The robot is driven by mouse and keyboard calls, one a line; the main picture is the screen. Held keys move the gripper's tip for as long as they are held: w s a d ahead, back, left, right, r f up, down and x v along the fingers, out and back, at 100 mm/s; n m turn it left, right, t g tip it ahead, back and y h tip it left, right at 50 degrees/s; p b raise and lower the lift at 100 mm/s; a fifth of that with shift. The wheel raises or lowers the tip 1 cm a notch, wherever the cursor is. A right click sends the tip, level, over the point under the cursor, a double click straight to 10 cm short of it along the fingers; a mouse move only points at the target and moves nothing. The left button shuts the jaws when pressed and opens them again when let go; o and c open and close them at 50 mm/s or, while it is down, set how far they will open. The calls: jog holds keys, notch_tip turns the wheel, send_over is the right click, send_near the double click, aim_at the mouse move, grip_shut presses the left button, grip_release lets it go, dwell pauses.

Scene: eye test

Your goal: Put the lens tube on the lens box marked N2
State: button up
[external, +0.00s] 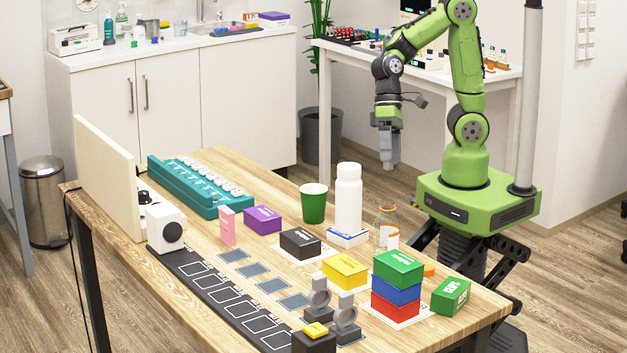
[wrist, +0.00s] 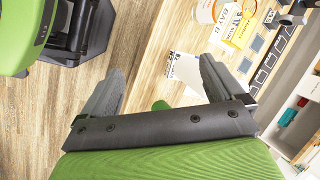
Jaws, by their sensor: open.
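My gripper (external: 388,158) hangs pointing down from the raised arm, beyond the table's far side in the external view. In the wrist view its two fingers (wrist: 161,75) are apart, with nothing held between them. Several small lettered boxes are on the table: a black box (external: 300,243), a yellow box (external: 345,271), a purple box (external: 262,219) and a stack with a green box (external: 398,267) on top. I cannot read an N2 mark on any of these boxes. I cannot identify the lens tube for certain.
A white bottle (external: 348,200) stands beside a green cup (external: 314,204). A glass bottle (external: 386,222) is near the table's far edge. Grey ring-shaped holders (external: 346,318) stand near the front. A teal rack (external: 200,187) is at the back left.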

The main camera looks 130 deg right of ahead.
jog(key=s+r+n+t+h, duration=0.3)
jog(key=s+r+n+h, duration=0.1)
jog(key=s+r+n, duration=0.4)
jog(key=s+n, duration=0.2)
jog(key=s, duration=0.1)
jog(key=shift+s+a+r+n, duration=0.2)
jog(key=shift+s+r+n, duration=0.05)
jog(key=shift+n, duration=0.15)
